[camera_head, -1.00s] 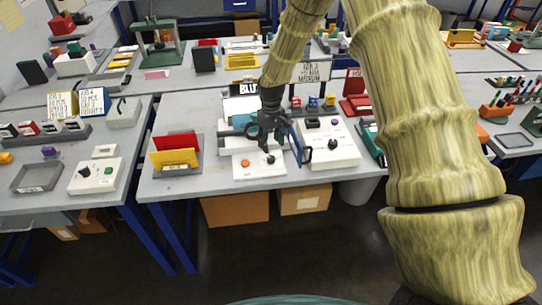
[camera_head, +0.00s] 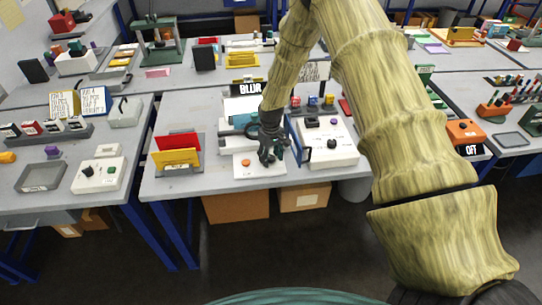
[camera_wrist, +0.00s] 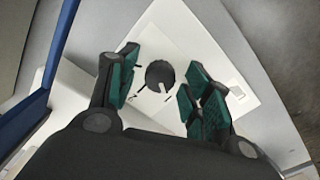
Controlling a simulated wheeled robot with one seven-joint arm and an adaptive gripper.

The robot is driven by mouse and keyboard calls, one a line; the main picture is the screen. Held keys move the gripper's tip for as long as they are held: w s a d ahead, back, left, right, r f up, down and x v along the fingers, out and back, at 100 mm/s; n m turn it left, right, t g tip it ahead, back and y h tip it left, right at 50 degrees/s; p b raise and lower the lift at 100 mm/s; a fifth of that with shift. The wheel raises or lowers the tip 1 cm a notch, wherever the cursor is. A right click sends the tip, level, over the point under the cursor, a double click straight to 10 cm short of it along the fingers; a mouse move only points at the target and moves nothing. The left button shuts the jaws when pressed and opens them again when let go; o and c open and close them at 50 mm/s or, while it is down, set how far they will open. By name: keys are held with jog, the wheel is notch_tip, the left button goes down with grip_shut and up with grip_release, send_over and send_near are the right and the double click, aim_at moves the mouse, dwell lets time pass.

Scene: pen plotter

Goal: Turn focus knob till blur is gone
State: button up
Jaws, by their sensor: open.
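The focus knob (camera_wrist: 159,75) is round and black with a pale pointer mark, on a white panel (camera_wrist: 205,45) in the wrist view. In the head view my gripper (camera_head: 269,157) is at the white control box (camera_head: 254,173) and hides the knob. In the wrist view my gripper (camera_wrist: 162,70) is open, with one teal-padded finger left of the knob and the others right of it. Gaps show on both sides; I cannot tell the height above the panel. A black sign (camera_head: 245,88) reading BLUR stands behind the box.
An orange button (camera_head: 246,162) sits on the box left of my gripper. Another white box (camera_head: 327,160) with a black and a purple knob stands close on the right, with a blue handle-like frame (camera_head: 304,140) between. Red and yellow folders (camera_head: 175,155) stand at left.

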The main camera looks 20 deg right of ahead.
jog(key=shift+c, duration=0.3)
jog(key=c, duration=1)
jog(key=shift+m, duration=0.4)
jog(key=shift+f+m+b, duration=0.1)
jog(key=shift+m+b, duration=0.65)
jog(key=shift+m, duration=0.25)
jog(key=m+b, duration=0.1)
jog(key=m, duration=0.1)
jog(key=shift+m, duration=0.4)
jog(key=m+b, duration=0.1)
jog(key=m, duration=0.5)
